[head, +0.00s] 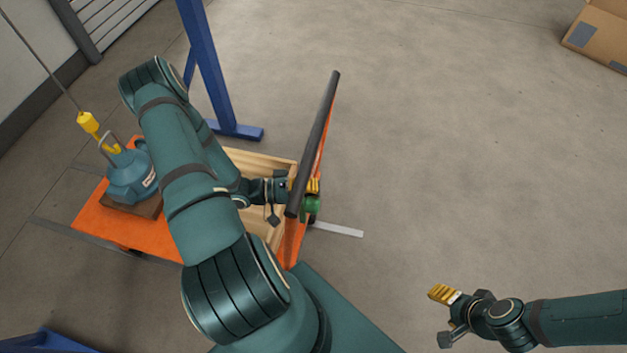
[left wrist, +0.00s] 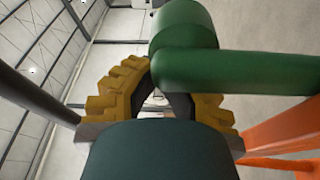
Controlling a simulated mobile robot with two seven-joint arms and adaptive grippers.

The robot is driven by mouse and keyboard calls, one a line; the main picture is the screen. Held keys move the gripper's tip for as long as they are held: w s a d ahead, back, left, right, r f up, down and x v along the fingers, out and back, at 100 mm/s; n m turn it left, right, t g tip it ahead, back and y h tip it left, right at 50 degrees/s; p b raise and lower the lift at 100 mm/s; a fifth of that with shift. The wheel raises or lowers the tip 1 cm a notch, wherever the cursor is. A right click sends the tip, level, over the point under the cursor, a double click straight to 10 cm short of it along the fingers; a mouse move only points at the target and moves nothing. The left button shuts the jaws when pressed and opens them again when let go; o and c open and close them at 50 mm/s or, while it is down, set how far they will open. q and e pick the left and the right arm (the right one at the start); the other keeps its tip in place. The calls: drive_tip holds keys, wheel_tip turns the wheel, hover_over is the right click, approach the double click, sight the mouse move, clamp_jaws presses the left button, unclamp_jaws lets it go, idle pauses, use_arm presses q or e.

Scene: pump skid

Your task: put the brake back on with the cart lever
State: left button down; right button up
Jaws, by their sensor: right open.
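The orange cart (head: 95,222) stands at the left of the head view, with a dark push bar (head: 318,135) along its right end. A green lever (head: 311,206) sits by that end, below the bar. My left gripper (head: 306,187) is at the lever, reaching under the bar. In the left wrist view, the green lever (left wrist: 185,45) crosses close by the yellow fingers and covers part of the right one. The fingers are bent inward, and their hold on the lever is unclear. My right gripper (head: 445,316) is open and empty over the floor at lower right.
On the cart are a blue pump (head: 130,182) on a brown block and an open wooden crate (head: 262,160). A yellow hook (head: 88,122) hangs at the pump. A blue stand (head: 207,65) rises behind. A cardboard box (head: 598,38) lies far right. The floor right of the cart is clear.

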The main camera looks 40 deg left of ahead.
sight(309, 203)
use_arm(q)
drive_tip(key=shift+s, duration=0.15)
idle(0.3)
drive_tip(key=shift+s+d+r+m, duration=0.1)
drive_tip(key=shift+s+d+m, duration=0.15)
drive_tip(key=shift+m, duration=0.15)
drive_tip(key=shift+s+d+r+m+h+b, duration=0.1)
drive_tip(key=shift+s+d+m+h+b, duration=0.15)
drive_tip(key=shift+s+m, duration=0.25)
drive_tip(key=shift+s+d+r+m+h+b, duration=0.1)
drive_tip(key=shift+s+d+m+h, duration=0.15)
drive_tip(key=shift+s+m, duration=0.25)
drive_tip(key=shift+s+d+m+t, duration=0.3)
drive_tip(key=shift+s+m, duration=0.3)
drive_tip(key=shift+m, duration=0.3)
drive_tip(key=shift+s+d, duration=0.5)
drive_tip(key=shift+s, duration=0.35)
drive_tip(key=shift+s+d+f, duration=0.2)
drive_tip(key=shift+s, duration=0.2)
drive_tip(key=shift+s+d+f, duration=0.15)
drive_tip(key=shift+s+d, duration=0.05)
drive_tip(key=shift+s, duration=0.15)
drive_tip(key=shift+p, duration=0.3)
